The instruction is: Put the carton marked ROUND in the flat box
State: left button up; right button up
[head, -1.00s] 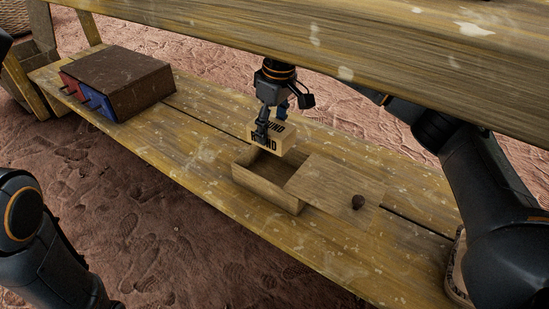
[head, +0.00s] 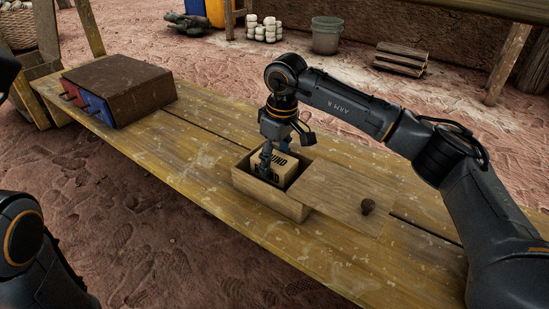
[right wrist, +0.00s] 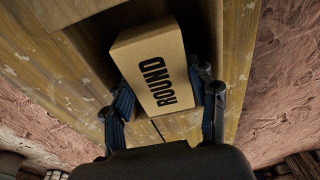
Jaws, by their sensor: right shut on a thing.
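The carton marked ROUND (head: 287,167) is tan with black lettering. It also shows in the right wrist view (right wrist: 151,72), its lettered top facing the camera. My right gripper (head: 268,166) is shut on the carton, with a finger on either side. The carton sits within the open part of the flat box (head: 270,203), its top near the rim. I cannot tell whether it touches the box floor. My left gripper is not in view; only my left arm's links show.
The box stands on a long worn wooden bench (head: 190,170). A brown case with red and blue fronts (head: 120,88) is at the bench's left end. A grey bucket (head: 326,36) and stacked wood (head: 401,58) stand on the ground behind. The bench between case and box is clear.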

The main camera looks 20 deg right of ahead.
aim_at(280, 161)
jog(key=shift+f, duration=0.35)
jog(key=o, duration=1.4)
jog(key=shift+r, duration=0.25)
notch_tip(280, 161, up, 13)
jog(key=s+p, duration=0.1)
jog(key=p, duration=0.6)
jog(key=shift+d+f, duration=0.2)
jog(key=shift+d, duration=0.25)
